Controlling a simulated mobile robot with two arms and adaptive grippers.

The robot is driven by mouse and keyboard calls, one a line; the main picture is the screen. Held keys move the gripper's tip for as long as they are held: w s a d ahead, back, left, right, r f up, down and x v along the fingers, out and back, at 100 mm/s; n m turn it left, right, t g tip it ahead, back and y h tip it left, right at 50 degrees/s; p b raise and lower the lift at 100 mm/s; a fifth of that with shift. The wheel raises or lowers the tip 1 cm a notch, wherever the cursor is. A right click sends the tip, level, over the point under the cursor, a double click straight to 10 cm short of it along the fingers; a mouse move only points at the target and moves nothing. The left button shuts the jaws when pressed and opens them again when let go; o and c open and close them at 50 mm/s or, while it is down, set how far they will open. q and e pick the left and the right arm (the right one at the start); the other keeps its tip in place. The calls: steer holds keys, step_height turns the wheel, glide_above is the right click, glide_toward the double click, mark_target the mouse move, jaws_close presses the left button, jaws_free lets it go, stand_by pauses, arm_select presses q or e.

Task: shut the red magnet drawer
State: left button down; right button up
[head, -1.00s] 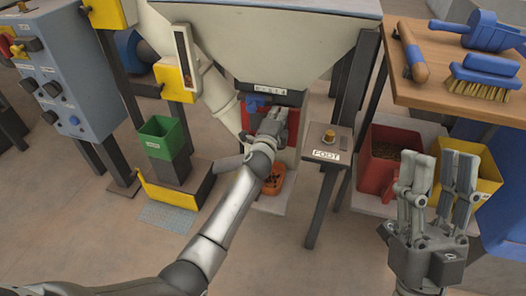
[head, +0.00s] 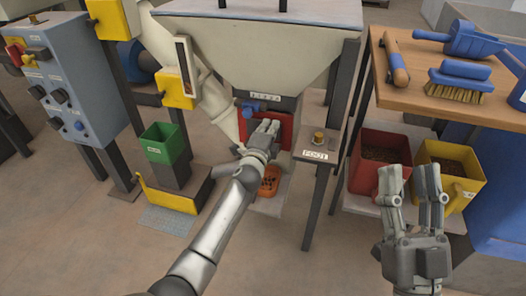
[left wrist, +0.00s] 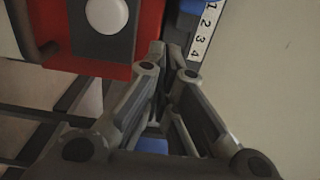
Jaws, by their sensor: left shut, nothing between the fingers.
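The red magnet drawer (head: 284,133) is under the hopper, partly hidden by my left gripper. In the left wrist view its red front (left wrist: 140,22) fills the upper left, with a round white knob (left wrist: 107,14) on it. I cannot tell how far it sticks out. My left gripper (head: 268,127) is shut and empty in front of the drawer. In the left wrist view its fingertips (left wrist: 168,48) are by the red front's lower right edge; contact is unclear. My right gripper (head: 409,170) is open and empty, away from the drawer.
The hopper (head: 260,50) hangs above; a numbered strip (left wrist: 203,32) is beside the drawer. An orange tray (head: 270,180) lies below. The FOOT pedestal (head: 320,140) stands close right. A red bin (head: 362,178), yellow bin (head: 470,190) and brush table (head: 410,95) are further right.

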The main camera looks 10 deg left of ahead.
arm_select(q)
steer(key=s+p, duration=0.2)
steer(key=s, duration=0.7)
steer(key=shift+a+f+p, duration=0.25)
steer(key=shift+a+p, duration=0.05)
arm_select(e)
steer(key=w+f+g+h, duration=0.2)
steer(key=w+f+g, duration=0.2)
steer(key=f+g, duration=0.3)
step_height(320, 180, down, 5)
steer(key=shift+d+f+g+h, duration=0.1)
steer(key=shift+d+g+h, duration=0.1)
steer(key=shift+g+h, duration=0.15)
